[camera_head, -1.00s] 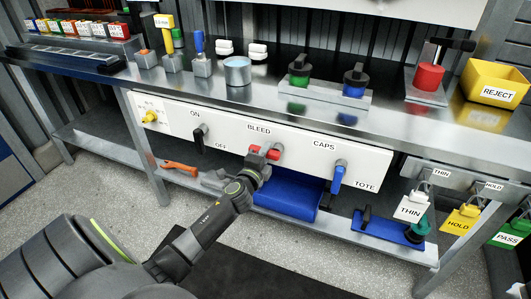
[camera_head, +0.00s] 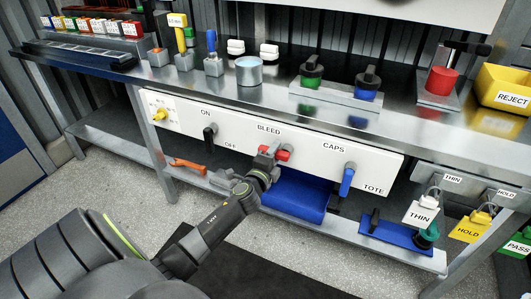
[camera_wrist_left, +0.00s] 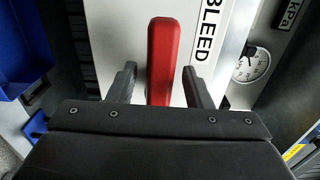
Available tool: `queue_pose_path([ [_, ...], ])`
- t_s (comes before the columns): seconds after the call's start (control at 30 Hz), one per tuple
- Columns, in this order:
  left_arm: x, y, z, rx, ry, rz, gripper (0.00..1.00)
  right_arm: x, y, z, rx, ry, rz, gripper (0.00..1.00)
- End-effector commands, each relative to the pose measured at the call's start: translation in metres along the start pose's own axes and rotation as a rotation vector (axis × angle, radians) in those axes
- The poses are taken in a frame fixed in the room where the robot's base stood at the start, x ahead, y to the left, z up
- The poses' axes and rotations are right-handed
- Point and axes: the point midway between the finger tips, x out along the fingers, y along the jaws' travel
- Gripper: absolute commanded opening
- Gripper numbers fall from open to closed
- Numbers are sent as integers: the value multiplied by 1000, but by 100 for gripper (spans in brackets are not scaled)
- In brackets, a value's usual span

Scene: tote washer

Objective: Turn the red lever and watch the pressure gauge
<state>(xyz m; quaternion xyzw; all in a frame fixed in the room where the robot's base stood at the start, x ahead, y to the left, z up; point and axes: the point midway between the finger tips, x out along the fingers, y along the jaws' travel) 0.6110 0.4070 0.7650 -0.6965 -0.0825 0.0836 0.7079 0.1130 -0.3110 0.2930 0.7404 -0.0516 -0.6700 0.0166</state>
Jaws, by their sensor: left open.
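The red lever (camera_wrist_left: 163,60) is in the middle of the left wrist view, pointing up the picture beside the BLEED label. In the head view the red lever (camera_head: 283,154) is on the white panel, partly covered by my left gripper (camera_head: 269,153). In the wrist view the fingers of my left gripper (camera_wrist_left: 159,72) are open, one on each side of the lever, with gaps visible. A round white gauge (camera_wrist_left: 252,65) with a dark needle is at the right of the wrist view; its reading is too small to tell. My right gripper is not in view.
The white panel (camera_head: 225,124) also carries a black handle (camera_head: 209,136), a blue handle (camera_head: 347,180) and a yellow knob (camera_head: 159,114). A blue bin (camera_head: 297,194) sits on the shelf below. Blocks and pots stand on the bench above.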

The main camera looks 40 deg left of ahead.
Motion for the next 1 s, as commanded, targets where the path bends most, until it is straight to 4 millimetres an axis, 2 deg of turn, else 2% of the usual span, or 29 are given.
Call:
queue_pose_path([
  [0.17,-25,1,0,-1,-1,3,45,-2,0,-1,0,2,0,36],
  [0.5,-98,2,0,-1,-1,4,45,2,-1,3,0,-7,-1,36],
  [0.7,-138,3,0,0,-1,4,45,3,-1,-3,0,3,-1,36],
  [0.83,-156,2,0,0,0,3,45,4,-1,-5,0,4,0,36],
  [1.0,-168,1,0,1,0,2,45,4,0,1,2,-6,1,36],
])
